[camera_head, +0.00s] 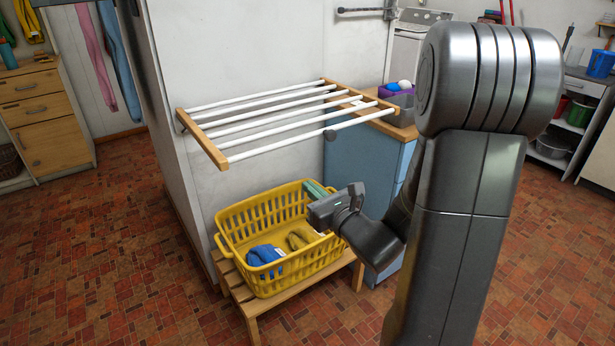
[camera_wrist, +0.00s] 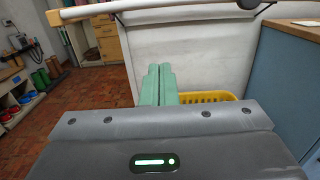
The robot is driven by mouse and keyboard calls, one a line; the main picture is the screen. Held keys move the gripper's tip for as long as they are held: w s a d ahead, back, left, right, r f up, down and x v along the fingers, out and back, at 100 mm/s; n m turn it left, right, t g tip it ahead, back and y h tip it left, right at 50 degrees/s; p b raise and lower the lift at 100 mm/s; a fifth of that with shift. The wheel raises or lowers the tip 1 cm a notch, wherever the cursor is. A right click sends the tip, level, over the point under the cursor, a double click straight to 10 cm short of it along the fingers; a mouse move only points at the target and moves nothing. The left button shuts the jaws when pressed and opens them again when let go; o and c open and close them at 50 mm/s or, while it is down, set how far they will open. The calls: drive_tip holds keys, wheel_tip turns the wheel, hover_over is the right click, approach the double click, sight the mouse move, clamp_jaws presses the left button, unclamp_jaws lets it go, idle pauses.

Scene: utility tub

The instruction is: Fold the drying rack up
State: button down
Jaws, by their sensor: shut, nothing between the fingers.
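The drying rack (camera_head: 207,140) has white bars between wooden end rails. It stands out level from the pale wall, above a yellow basket. Its underside edge crosses the top of the wrist view (camera_wrist: 150,7). My gripper (camera_head: 312,186) has green fingers and is below the rack, over the basket's far right part, not touching the rack. In the wrist view its fingers (camera_wrist: 158,72) are together with nothing between them. A dark round knob (camera_head: 330,134) sits under the rack's right side.
The yellow basket (camera_head: 224,227) holds blue and olive cloths on a low wooden bench (camera_head: 243,302). A blue cabinet (camera_head: 363,160) with a wooden top, carrying a purple tub (camera_head: 398,99), stands close on the right. Floor to the left is open.

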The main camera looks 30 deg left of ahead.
drive_tip(key=w+a+r+p, duration=0.1)
drive_tip(key=w+a+r, duration=0.2)
drive_tip(key=a, duration=0.5)
drive_tip(key=shift+w+a+r, duration=0.15)
drive_tip(key=shift+r, duration=0.55)
